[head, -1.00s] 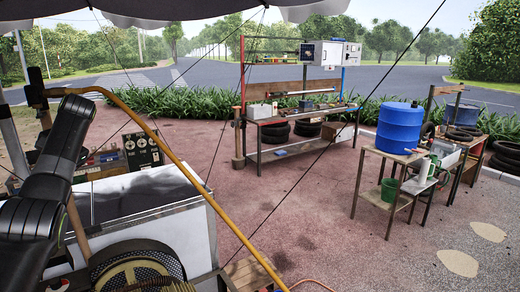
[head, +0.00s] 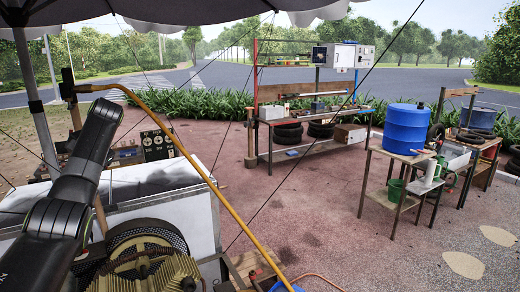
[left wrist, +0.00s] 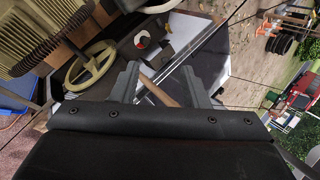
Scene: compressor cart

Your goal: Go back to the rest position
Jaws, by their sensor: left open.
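My left arm comes in from the left of the head view, over the cart with the compressor (head: 150,265); its gripper is not visible there. In the left wrist view my left gripper (left wrist: 160,82) has its two fingers apart. A wooden pole (left wrist: 157,90) shows between and beyond the fingers; I cannot tell how far beyond. Nothing is seen held. The cream ribbed compressor (left wrist: 35,30) and a cream wheel (left wrist: 90,65) lie to the left of the fingers in that view. My right gripper is in neither view.
A yellow hose (head: 205,175) arcs over the white box (head: 205,220) of the cart. A workbench (head: 310,150) stands at the back, and a table with a blue drum (head: 405,128) at the right. The paved ground (head: 320,220) between is clear.

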